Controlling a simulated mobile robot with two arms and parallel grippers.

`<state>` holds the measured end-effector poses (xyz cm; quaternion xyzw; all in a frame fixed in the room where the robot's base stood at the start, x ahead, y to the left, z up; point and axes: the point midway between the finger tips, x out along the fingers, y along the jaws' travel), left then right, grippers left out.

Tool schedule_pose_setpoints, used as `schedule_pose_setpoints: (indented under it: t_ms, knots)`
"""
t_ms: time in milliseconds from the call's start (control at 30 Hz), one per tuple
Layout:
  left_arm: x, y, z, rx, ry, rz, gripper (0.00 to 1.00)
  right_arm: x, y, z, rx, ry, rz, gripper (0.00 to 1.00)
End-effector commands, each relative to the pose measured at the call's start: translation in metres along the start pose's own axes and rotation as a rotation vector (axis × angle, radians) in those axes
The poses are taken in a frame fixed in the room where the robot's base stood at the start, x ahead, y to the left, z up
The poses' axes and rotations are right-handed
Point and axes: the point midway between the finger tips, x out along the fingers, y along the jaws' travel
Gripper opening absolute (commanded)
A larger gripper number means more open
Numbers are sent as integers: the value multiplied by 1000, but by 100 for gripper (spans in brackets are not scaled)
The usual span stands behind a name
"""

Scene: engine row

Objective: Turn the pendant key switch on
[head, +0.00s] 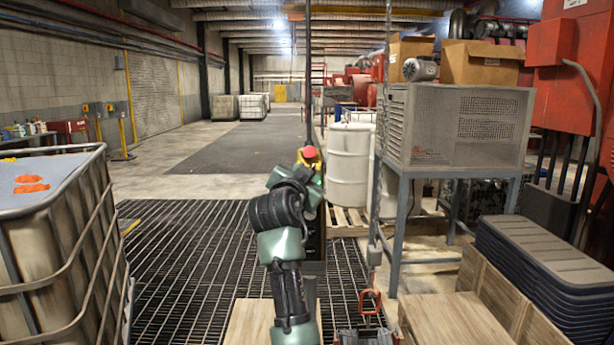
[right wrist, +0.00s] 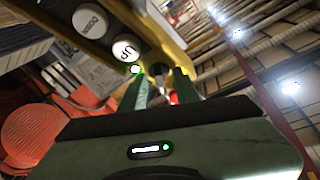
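The yellow crane pendant (head: 309,157) hangs in the middle of the head view, with a red stop button on it. My right arm comes up from below in front of it and hides most of its body. In the right wrist view the pendant (right wrist: 105,40) shows a pale UP button, a DOWN button and a small lit green-rimmed lamp (right wrist: 135,69). My right gripper (right wrist: 160,76) has its two green fingers apart at the pendant's end. A dark round part, perhaps the key switch (right wrist: 157,69), shows between the fingertips; contact is unclear.
A caged tank (head: 60,240) stands at the left. The grated floor (head: 190,250) at left centre is clear.

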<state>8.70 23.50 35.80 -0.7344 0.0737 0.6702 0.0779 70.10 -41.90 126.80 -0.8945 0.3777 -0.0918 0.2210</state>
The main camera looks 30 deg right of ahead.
Motion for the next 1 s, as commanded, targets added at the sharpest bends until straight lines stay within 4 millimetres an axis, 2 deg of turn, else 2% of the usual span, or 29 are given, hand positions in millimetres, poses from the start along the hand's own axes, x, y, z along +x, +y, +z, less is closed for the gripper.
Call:
schedule_pose_setpoints:
  t_ms: [133, 233, 600, 767, 1000]
  knots:
    - [1, 0, 0, 0, 0, 0, 36, -2, 0, 1, -1, 0, 0, 31]
    - [5, 0, 0, 0, 0, 0, 36, -11, 0, 3, 1, -1, -2, 31]
    - [21, 0, 2, 0, 0, 0, 36, -69, 0, 2, 2, 0, -2, 31]
    - [22, 0, 2, 0, 1, 0, 36, -78, 0, 1, 0, -1, -1, 31]
    - [21, 0, 1, 0, 1, 0, 36, -78, 0, 0, -1, -1, 0, 31]
